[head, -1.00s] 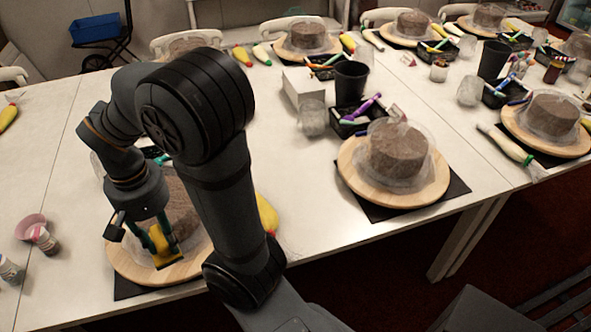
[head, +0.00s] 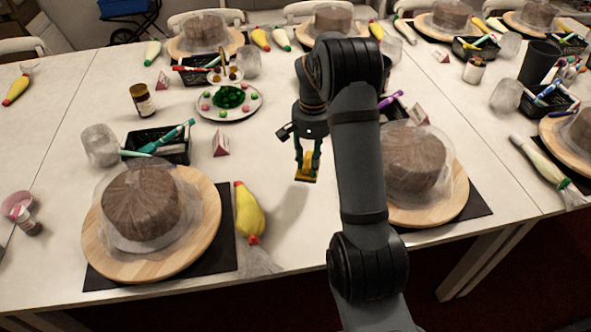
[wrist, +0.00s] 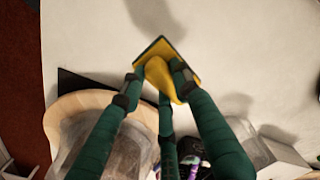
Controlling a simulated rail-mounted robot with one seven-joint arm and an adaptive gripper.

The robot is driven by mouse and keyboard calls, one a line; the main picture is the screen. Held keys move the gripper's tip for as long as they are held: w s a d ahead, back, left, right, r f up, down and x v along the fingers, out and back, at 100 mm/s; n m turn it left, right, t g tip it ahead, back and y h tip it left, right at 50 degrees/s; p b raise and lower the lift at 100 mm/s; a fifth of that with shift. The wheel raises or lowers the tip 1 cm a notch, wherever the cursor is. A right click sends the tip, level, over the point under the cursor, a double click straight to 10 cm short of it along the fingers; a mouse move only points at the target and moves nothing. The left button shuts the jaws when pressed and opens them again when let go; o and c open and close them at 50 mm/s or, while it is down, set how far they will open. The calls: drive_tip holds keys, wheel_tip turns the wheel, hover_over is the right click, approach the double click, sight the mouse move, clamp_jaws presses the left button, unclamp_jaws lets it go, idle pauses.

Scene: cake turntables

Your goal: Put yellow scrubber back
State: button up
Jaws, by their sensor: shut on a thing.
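My gripper (head: 307,160) is shut on the yellow scrubber (head: 306,171), which has a dark edge along its bottom. I hold it over the white table (head: 275,210), between the left cake turntable and the one on the right. In the wrist view the scrubber (wrist: 163,74) sits between my green fingers (wrist: 158,85). A shadow lies on the table beyond it, so it seems to be above the surface; the exact height is hard to tell.
A yellow piping bag (head: 249,212) lies beside the left wooden turntable (head: 205,215). A wrapped cake (head: 412,160) stands on the right turntable (head: 400,215), partly behind my arm. Black baskets (head: 170,150) and a plate of coloured balls (head: 207,112) stand behind. The table below the scrubber is clear.

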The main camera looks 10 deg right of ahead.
drive_tip(key=w+a+f, duration=0.1)
drive_tip(key=w+a+f+p, duration=0.1)
drive_tip(key=w, duration=0.1)
drive_tip(key=w+a+f, duration=0.1)
drive_tip(key=w, duration=0.1)
drive_tip(key=shift+w+f, duration=0.15)
drive_tip(key=shift+f, duration=0.15)
drive_tip(key=shift+d+f+p, duration=0.1)
drive_tip(key=shift+f+p, duration=0.3)
drive_tip(key=shift+f, duration=1.6)
drive_tip(key=shift+f, duration=0.15)
drive_tip(key=o, duration=0.9)
drive_tip(key=shift+o, duration=0.6)
wheel_tip(320, 180, up, 12)
drive_tip(key=shift+r, duration=0.2)
drive_tip(key=shift+f, duration=0.15)
